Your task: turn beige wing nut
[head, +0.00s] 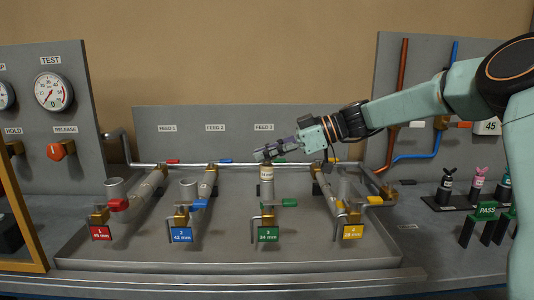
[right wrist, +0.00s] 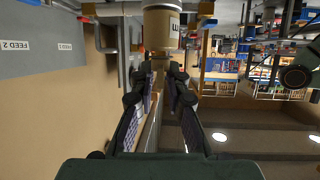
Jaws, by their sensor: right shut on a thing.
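My right gripper (head: 265,155) reaches in from the right and sits at the top of the upright capped cylinder (head: 267,173) in the third row, below the FEED 3 label. In the right wrist view the same cylinder (right wrist: 161,22) is cream with a dark-marked label. The fingers (right wrist: 158,78) are closed in on a small beige-brown piece (right wrist: 160,56) at the cylinder's end, which I take for the beige wing nut. The fingers largely hide it in the head view. My left gripper is not in view.
A grey tray (head: 235,257) holds several pipe rows with brass fittings and coloured handles. A red handle (head: 118,205) and a green handle (head: 289,202) stick out nearby. Small bottles (head: 479,183) and a green PASS block (head: 487,211) stand at right. A gauge panel (head: 85,120) rises at left.

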